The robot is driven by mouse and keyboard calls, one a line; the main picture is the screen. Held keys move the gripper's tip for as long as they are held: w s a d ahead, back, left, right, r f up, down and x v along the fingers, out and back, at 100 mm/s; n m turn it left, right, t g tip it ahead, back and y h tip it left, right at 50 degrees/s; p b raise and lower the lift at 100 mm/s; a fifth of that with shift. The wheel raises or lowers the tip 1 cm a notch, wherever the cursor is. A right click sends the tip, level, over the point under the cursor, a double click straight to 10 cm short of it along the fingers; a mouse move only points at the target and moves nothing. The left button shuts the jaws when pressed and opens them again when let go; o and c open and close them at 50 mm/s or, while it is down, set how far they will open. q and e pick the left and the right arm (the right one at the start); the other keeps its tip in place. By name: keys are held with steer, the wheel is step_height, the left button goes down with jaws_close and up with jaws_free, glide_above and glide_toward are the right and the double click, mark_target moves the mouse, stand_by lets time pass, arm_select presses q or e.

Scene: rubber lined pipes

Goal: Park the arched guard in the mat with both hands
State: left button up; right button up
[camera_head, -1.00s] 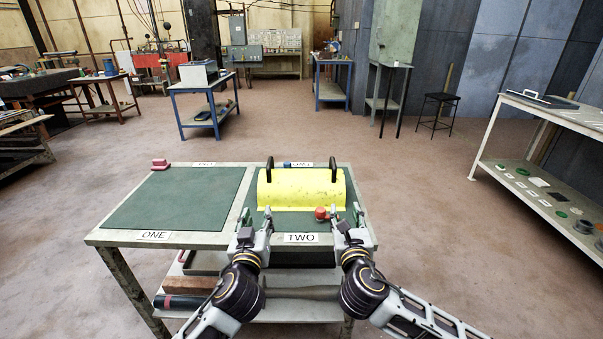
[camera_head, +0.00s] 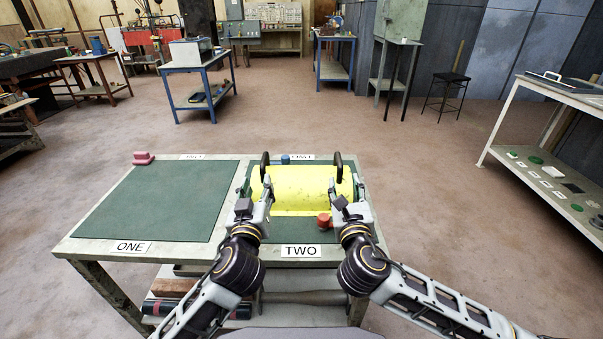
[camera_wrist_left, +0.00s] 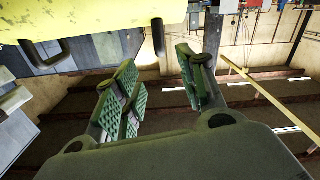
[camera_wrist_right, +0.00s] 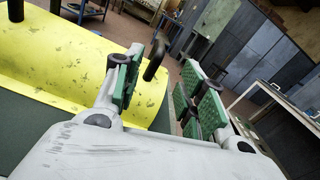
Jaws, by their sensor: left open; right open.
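The arched guard (camera_head: 300,187) is yellow with two black handles and rests on the green mat labelled TWO (camera_head: 290,251). My left gripper (camera_head: 262,184) is open beside the left handle (camera_head: 265,166). In the left wrist view that handle (camera_wrist_left: 158,38) lies just ahead of the gap between the fingers. My right gripper (camera_head: 344,184) is open by the right handle (camera_head: 339,168). In the right wrist view this handle (camera_wrist_right: 155,59) shows between and beyond the fingertips. I cannot tell whether either gripper touches its handle. The other green mat, labelled ONE (camera_head: 165,200), is bare.
A pink block (camera_head: 143,158) stands at the table's back left corner, and a small blue object (camera_head: 286,158) behind the guard. Mat ONE gives free room on the left.

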mark_target(264, 157)
arm_select(q)
steer(key=shift+w, duration=0.15)
arm_select(e)
steer(key=shift+w, duration=0.15)
arm_select(q)
steer(key=shift+w, duration=6.7)
arm_select(e)
steer(key=shift+w+d, duration=0.1)
steer(key=shift+w, duration=6.6)
arm_select(q)
steer(key=shift+c, duration=0.3)
arm_select(e)
steer(key=shift+c, duration=0.3)
arm_select(q)
jaws_close()
arm_select(e)
jaws_close()
